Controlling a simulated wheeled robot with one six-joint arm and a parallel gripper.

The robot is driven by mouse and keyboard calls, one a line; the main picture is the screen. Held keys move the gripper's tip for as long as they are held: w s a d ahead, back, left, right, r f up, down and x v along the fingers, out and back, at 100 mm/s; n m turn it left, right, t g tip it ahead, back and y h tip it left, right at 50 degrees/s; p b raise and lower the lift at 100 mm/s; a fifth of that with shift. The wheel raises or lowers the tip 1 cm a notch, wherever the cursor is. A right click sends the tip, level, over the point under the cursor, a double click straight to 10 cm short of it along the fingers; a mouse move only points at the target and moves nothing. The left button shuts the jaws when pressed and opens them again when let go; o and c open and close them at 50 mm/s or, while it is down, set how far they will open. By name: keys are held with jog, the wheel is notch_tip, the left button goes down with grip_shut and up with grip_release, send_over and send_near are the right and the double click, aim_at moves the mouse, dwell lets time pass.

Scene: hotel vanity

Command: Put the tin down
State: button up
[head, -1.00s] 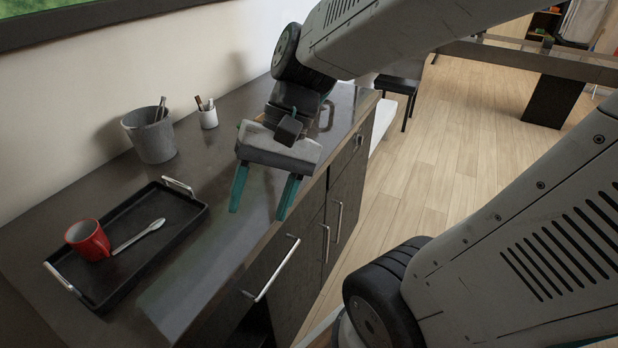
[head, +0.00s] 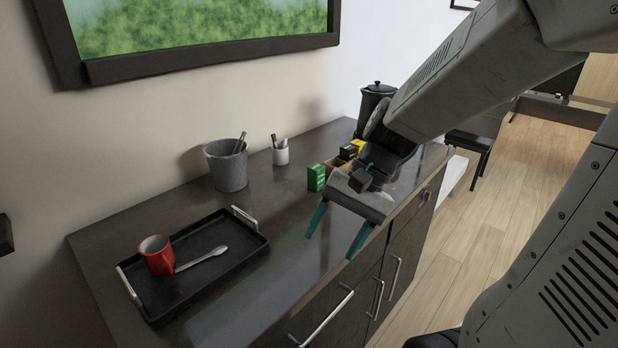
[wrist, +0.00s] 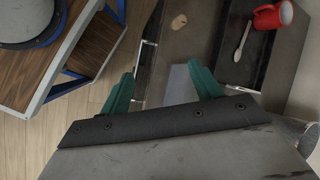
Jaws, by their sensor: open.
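My gripper (head: 333,243) is open with nothing between its fingers. It hangs over the front part of the dark counter (head: 290,235), right of the tray. In the wrist view its two teal fingers (wrist: 161,72) are spread apart. I cannot identify the tin for certain. A small green box-like item (head: 316,177) stands on the counter just behind my gripper. A yellow item (head: 357,147) is beside it, partly hidden by my arm.
A black tray (head: 225,236) holds a red mug (head: 158,257) and a spoon (head: 202,259). A grey bin (head: 228,170), a white pen cup (head: 280,154) and a black canister (head: 372,103) stand along the back. Drawer handles (head: 330,318) stick out in front. Counter between tray and gripper is clear.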

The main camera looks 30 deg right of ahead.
aim_at(317, 166)
jog(key=w+d+f+m+t, duration=0.2)
jog(key=w+d+m+t, duration=0.2)
jog(key=w+m, duration=0.2)
jog(key=w+d+f+m+t, duration=0.2)
jog(key=w+d+m+t, duration=0.1)
jog(key=w+m, duration=0.3)
jog(key=w+d+f+m+t+y, duration=0.1)
jog(key=w+d+f+m+t, duration=0.1)
jog(key=w+d+m+t, duration=0.2)
jog(key=shift+w+d+m+t, duration=0.1)
jog(key=shift+w+d+m, duration=0.2)
jog(key=shift+w+m, duration=0.45)
jog(key=shift+w+d+m+t, duration=0.1)
jog(key=shift+w+d+m, duration=0.2)
jog(key=shift+w, duration=0.9)
jog(key=shift+w+d+m+t, duration=0.1)
jog(key=shift+w+d+m, duration=0.2)
jog(key=shift+w+m, duration=0.45)
jog(key=w+d+m+t, duration=0.1)
jog(key=w+d+r+m+h, duration=0.1)
jog(key=w+d+m+t+h, duration=0.1)
jog(key=d+m, duration=0.1)
jog(key=shift+w+d+r+t, duration=0.1)
jog(key=shift+w+r+t, duration=0.2)
jog(key=shift+w+r, duration=0.05)
jog(key=shift+w+f, duration=0.1)
jog(key=shift+w, duration=0.1)
jog(key=x, duration=0.7)
jog(key=shift+w, duration=0.15)
jog(key=c, duration=1.2)
